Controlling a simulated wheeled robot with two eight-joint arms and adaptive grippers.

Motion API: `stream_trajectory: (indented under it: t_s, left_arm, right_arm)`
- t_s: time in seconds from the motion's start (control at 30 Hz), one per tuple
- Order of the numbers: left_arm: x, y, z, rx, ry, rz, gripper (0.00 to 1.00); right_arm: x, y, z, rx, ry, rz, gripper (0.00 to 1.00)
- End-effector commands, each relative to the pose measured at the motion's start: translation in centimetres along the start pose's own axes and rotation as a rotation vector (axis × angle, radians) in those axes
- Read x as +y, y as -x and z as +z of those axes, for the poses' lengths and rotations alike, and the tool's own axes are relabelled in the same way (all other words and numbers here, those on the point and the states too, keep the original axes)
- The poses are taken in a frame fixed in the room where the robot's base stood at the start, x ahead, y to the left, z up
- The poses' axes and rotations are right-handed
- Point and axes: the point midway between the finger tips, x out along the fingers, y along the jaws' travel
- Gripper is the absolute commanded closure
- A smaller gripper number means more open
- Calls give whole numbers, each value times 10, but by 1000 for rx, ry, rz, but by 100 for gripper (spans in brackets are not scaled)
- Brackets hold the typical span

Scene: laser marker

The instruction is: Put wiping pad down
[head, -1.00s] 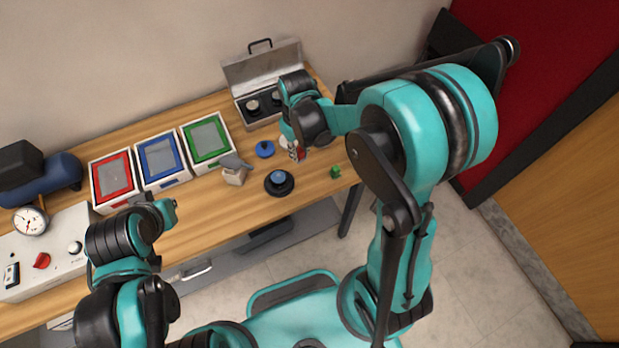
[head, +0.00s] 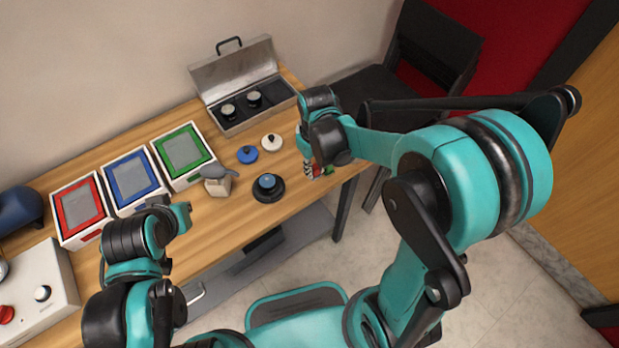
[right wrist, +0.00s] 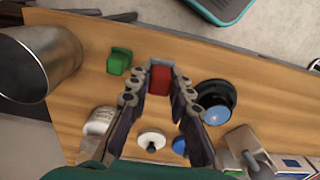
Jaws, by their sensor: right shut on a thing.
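My right gripper (head: 315,170) is low over the right end of the wooden table. It is shut on a small red block-like thing, the wiping pad (right wrist: 159,79), which shows between the fingertips in the right wrist view. In the head view the pad is mostly hidden by the gripper. I cannot tell whether the pad touches the table.
A round black base with a blue top (head: 268,187), a white knobbed disc (head: 271,142) and a blue one (head: 247,154) lie nearby. The table's front edge is close.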

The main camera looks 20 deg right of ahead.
Motion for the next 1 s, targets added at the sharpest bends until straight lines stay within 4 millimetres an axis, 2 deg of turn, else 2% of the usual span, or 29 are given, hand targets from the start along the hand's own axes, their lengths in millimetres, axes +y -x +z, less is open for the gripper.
stream_trajectory:
  t_s: [0.1,0.27,0.5,0.9,0.93,1.0]
  left_arm:
    - [0,-4,3,0,0,0,100]
    - [0,-7,5,0,0,0,100]
    - [0,-19,14,0,0,0,100]
    - [0,-22,15,0,0,0,100]
    - [0,-21,15,0,0,0,100]
    - [0,-20,14,0,0,0,100]
  right_arm:
    - [-7,-9,-12,0,1,0,100]
    - [-9,-17,-15,0,-1,0,100]
    - [-9,-51,-15,0,-1,0,100]
    - [-8,-55,-15,0,-1,0,100]
    - [-8,-54,-15,0,-1,0,72]
    - [-8,-54,-15,0,-1,0,60]
